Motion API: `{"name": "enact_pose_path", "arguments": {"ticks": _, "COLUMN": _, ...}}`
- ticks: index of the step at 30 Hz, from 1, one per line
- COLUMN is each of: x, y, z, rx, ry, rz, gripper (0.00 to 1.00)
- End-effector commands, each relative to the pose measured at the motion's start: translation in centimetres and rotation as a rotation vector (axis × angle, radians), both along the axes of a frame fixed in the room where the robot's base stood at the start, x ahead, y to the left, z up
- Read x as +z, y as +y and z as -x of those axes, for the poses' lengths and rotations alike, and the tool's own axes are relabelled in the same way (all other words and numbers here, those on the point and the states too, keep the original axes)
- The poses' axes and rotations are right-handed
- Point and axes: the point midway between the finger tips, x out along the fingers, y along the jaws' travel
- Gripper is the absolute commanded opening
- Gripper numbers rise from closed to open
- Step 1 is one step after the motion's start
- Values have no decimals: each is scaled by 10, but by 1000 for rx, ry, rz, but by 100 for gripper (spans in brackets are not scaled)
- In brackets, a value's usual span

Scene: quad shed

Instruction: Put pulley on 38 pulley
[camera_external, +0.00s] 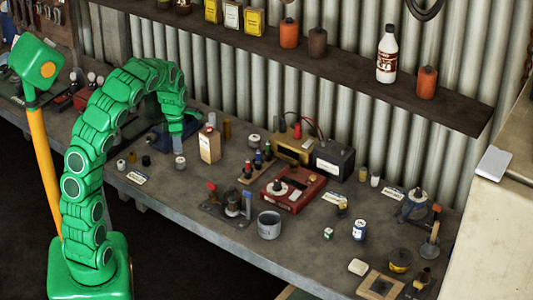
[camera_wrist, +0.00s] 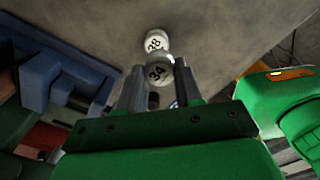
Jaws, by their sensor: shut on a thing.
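My gripper (camera_wrist: 158,84) is shut on a small pale pulley marked 34 (camera_wrist: 157,72), held between its two dark fingers. The 38 pulley (camera_wrist: 155,41), also pale, shows just beyond it in the wrist view, on the grey bench top. The two overlap in that view, and I cannot tell whether they touch. In the external view my gripper (camera_external: 179,141) points down over a small pale pulley (camera_external: 180,163) on the bench, which looks like the 38 pulley. Its number is not readable there.
A blue vise (camera_wrist: 62,82) stands left in the wrist view. A tan carton (camera_external: 209,146) is close right of my gripper in the external view. A pale cylinder (camera_external: 121,165) and a black one (camera_external: 146,161) stand to the left near a label card (camera_external: 136,178).

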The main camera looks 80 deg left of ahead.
Motion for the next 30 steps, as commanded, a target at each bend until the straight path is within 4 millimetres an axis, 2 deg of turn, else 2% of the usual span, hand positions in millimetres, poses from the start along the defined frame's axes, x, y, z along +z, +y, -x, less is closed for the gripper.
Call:
{"name": "enact_pose_path", "arguments": {"ticks": 6, "x": -8, "y": 4, "z": -4, "rx": 0, "ry": 1, "rz": 1, "gripper": 4}}
{"name": "enact_pose_path", "arguments": {"ticks": 13, "x": -35, "y": 4, "z": -4, "rx": 0, "ry": 0, "rz": 0, "gripper": 4}}
{"name": "enact_pose_path", "arguments": {"ticks": 26, "x": -40, "y": 5, "z": -4, "rx": 0, "ry": 0, "rz": 0, "gripper": 4}}
{"name": "enact_pose_path", "arguments": {"ticks": 27, "x": -40, "y": 5, "z": -4, "rx": 0, "ry": -1, "rz": -1, "gripper": 41}}
{"name": "enact_pose_path", "arguments": {"ticks": 30, "x": -40, "y": 5, "z": -4, "rx": 0, "ry": -1, "rz": -1, "gripper": 56}}
